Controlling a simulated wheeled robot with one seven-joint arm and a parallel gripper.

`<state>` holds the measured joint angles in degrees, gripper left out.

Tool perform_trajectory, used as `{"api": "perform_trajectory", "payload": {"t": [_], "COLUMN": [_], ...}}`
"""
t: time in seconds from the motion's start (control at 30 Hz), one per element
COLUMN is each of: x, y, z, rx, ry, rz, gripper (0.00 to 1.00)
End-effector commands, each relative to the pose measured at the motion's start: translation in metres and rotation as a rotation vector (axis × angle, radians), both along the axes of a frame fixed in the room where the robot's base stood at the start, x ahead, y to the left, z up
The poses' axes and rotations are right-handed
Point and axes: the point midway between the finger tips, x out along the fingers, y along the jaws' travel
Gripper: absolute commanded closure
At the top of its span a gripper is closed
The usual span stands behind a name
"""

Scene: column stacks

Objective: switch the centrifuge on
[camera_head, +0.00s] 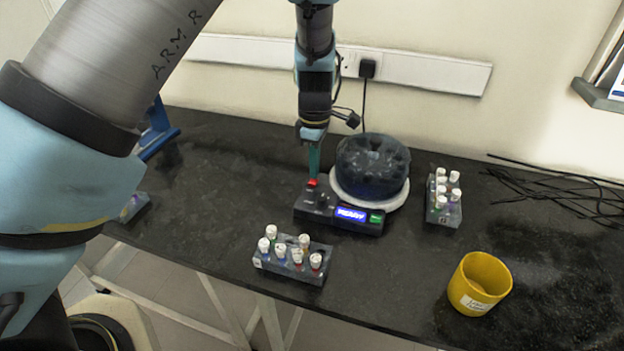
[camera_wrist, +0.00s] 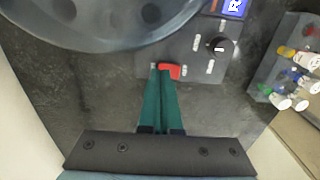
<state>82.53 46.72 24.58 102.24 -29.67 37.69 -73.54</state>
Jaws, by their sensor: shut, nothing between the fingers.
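The centrifuge stands on the dark bench, with a dark round rotor (camera_head: 372,166) on a white base and a control panel (camera_head: 320,208) in front. The panel's lit blue display (camera_head: 350,214) reads READY, with a green patch beside it. A red switch (camera_head: 312,183) is at the panel's back left corner; it also shows in the wrist view (camera_wrist: 172,71). A black knob (camera_wrist: 220,45) is beside it. My gripper (camera_head: 313,176) points down with its green fingers shut and empty. In the wrist view the fingertips (camera_wrist: 160,70) are at the red switch's left edge; I cannot tell whether they touch.
A rack of capped tubes (camera_head: 290,277) stands in front of the panel, another (camera_head: 430,215) right of the rotor. A yellow cup (camera_head: 470,290) is at front right. Black cables (camera_head: 560,190) lie at the right. A plug (camera_head: 367,68) is in the wall strip.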

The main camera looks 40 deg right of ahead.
Motion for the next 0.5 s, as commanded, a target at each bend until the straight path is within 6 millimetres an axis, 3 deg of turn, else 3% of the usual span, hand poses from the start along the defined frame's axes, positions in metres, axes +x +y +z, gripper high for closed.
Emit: {"api": "perform_trajectory", "payload": {"t": [0.5], "x": [0.000], "y": [-0.001], "z": [0.043], "rx": [-0.002], "ry": [0.000], "rz": [0.001], "gripper": [1.00]}}
